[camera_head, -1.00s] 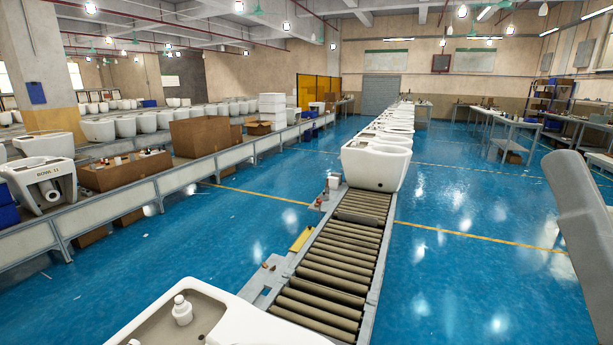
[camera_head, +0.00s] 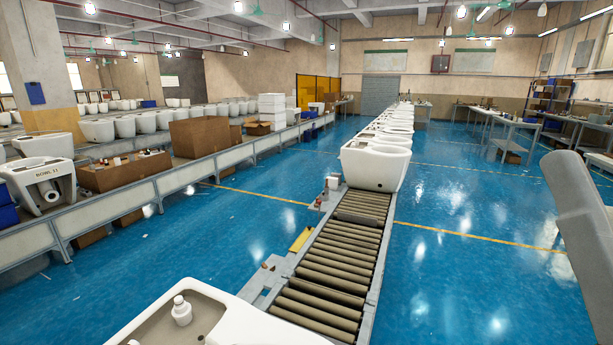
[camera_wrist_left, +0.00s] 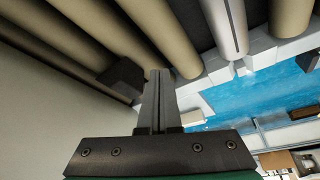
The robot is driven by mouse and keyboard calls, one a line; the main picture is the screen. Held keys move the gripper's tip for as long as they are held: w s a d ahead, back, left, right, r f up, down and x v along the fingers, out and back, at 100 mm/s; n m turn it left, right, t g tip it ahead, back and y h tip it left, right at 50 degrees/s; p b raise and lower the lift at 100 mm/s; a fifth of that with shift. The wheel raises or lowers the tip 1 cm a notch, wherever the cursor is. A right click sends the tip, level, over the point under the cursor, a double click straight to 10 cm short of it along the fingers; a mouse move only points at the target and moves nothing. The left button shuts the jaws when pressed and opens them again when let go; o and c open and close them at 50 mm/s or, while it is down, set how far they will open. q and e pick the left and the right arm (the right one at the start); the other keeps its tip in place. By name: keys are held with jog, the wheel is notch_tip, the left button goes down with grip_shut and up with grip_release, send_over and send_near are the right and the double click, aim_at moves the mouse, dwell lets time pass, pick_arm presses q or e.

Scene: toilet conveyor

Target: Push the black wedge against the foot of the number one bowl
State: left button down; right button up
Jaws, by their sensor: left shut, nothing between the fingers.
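In the left wrist view my left gripper (camera_wrist_left: 157,78) is shut and empty, its fingertips low over the conveyor rollers. A small dark block that looks like the black wedge (camera_wrist_left: 122,75) lies on the rollers just left of the fingertips; I cannot tell whether they touch. A pale smooth surface (camera_wrist_left: 50,105), probably the side of a bowl, fills the left of that view beside the wedge. In the head view a white bowl (camera_head: 235,325) stands at the near end of the conveyor; its number and foot are hidden. The wedge and both grippers are out of the head view.
The roller conveyor (camera_head: 342,250) runs away, bare between the near bowl and a row of white bowls (camera_head: 375,165). A yellow piece (camera_head: 300,240) is at the conveyor's left edge. A bowl with lettering (camera_head: 40,183) stands far left.

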pick_arm(q)
jog(key=shift+f+b, duration=1.8)
jog(key=shift+f, duration=0.1)
jog(key=shift+r, duration=0.25)
dwell(0.3)
jog(key=shift+w+d+b, duration=0.3)
jog(key=shift+w+d, duration=0.05)
jog(key=shift+w, duration=0.45)
jog(key=shift+w+d+b, duration=0.25)
jog(key=shift+w+d, duration=0.05)
jog(key=shift+w, duration=0.45)
dwell(1.8)
jog(key=shift+w+d, duration=0.15)
jog(key=shift+w, duration=0.25)
jog(key=shift+w+d+b, duration=0.15)
jog(key=shift+w+b, duration=0.1)
jog(key=shift+b, duration=0.15)
jog(key=shift+w, duration=0.15)
jog(key=shift+w+d, duration=0.15)
jog(key=shift+w, duration=0.15)
jog(key=shift+b, duration=0.3)
